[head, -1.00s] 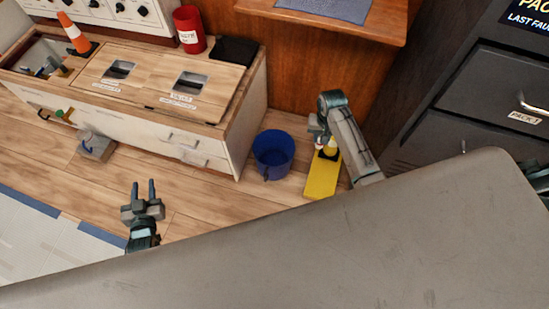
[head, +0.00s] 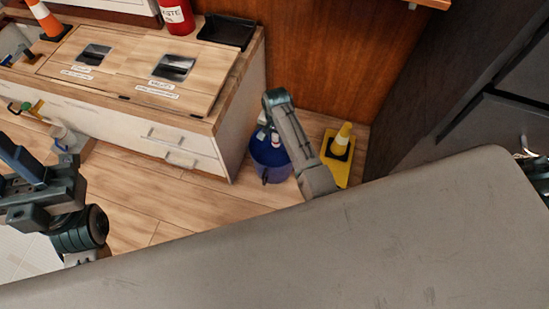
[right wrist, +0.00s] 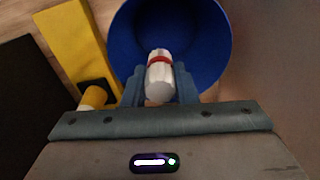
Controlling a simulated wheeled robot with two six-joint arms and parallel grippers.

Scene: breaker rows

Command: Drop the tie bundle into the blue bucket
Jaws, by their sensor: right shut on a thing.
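The tie bundle (right wrist: 160,78), a white roll with a red band, sits between the fingers of my right gripper (right wrist: 160,88), which is shut on it. In the right wrist view the blue bucket (right wrist: 213,40) lies beyond the bundle, its open mouth behind it. In the head view the bucket (head: 268,160) stands on the floor beside the cabinet, partly covered by my right arm. My right gripper (head: 263,132) is over the bucket there. My left gripper (head: 12,165) is at the left edge, partly cut off, empty with its fingers apart.
A yellow board (head: 337,170) with a yellow cone (head: 342,137) stands right of the bucket. The white cabinet (head: 190,140) with a wooden top is to its left, and a wood panel (head: 320,60) rises behind. A grey surface (head: 300,250) fills the foreground.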

